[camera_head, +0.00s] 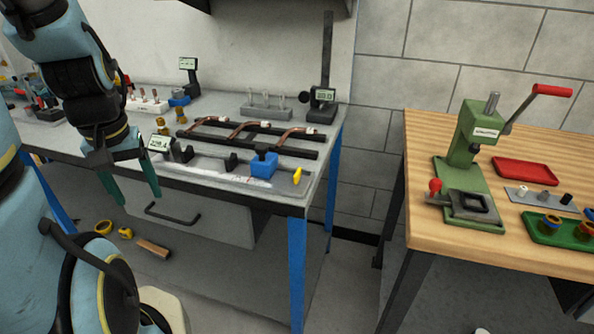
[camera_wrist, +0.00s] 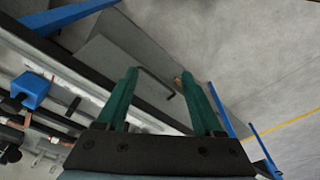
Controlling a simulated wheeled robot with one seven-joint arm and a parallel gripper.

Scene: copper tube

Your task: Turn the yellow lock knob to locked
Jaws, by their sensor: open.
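A yellow knob (camera_head: 297,176) stands near the right end of the grey measuring bench, beside the blue slider block (camera_head: 264,165). It looks tilted; I cannot read its lock setting. The blue block also shows at the left of the wrist view (camera_wrist: 32,88), but I cannot make out the yellow knob there. My gripper (camera_head: 140,200) has two green fingers, apart and empty. It hangs in front of the bench's front edge, well left of the knob. In the wrist view my gripper (camera_wrist: 160,76) points past the bench edge towards the drawer and floor.
A green press (camera_head: 470,160) stands on the wooden table (camera_head: 425,205) at right. Space in front of the grey bench is open.

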